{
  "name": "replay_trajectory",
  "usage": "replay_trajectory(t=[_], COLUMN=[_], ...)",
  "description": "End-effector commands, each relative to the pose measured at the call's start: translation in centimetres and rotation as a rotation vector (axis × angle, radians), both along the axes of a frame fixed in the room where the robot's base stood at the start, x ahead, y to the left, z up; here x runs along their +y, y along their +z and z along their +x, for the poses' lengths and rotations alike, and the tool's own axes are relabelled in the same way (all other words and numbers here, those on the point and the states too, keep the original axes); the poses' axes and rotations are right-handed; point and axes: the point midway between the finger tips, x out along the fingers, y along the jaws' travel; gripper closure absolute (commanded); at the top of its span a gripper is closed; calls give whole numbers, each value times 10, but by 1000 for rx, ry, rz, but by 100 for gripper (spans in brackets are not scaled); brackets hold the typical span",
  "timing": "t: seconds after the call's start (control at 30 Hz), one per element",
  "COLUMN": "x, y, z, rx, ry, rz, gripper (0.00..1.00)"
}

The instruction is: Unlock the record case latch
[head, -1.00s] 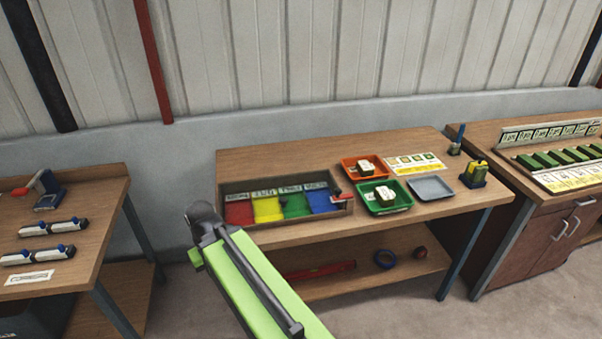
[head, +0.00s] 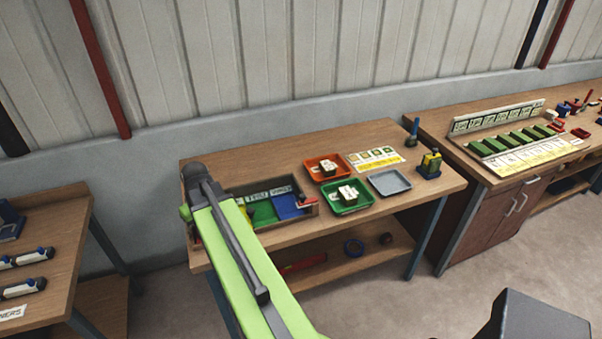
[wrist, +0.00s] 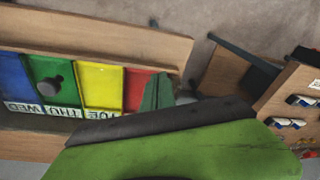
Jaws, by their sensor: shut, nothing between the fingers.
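A wooden case (head: 316,211) with coloured compartments and day labels sits on the middle bench, partly hidden behind my green arm in the head view. A small red piece (head: 306,200) is at its right end; I cannot tell whether it is a latch. The wrist view shows the case (wrist: 110,27) upside down, with blue, green, yellow and red compartments. A dark round knob (wrist: 55,82) shows over the green one. My gripper, seemingly the dark-green wedge (wrist: 157,93) in the wrist view, is shut and empty near the red compartment. The head view hides its fingertips.
Orange (head: 313,174), green (head: 333,206) and grey (head: 390,182) trays stand right of the case. A blue and yellow tool holder (head: 430,165) is near the bench's right end. Another bench (head: 40,230) stands at left and a cabinet bench (head: 490,215) at right.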

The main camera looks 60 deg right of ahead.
Motion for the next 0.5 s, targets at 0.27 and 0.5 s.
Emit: replay_trajectory(t=[0.27, 0.5], x=[-250, -321], y=[97, 115], z=[-100, -159], rx=[-135, -172], ry=[-219, -285], rz=[-68, -112], gripper=[100, 100])
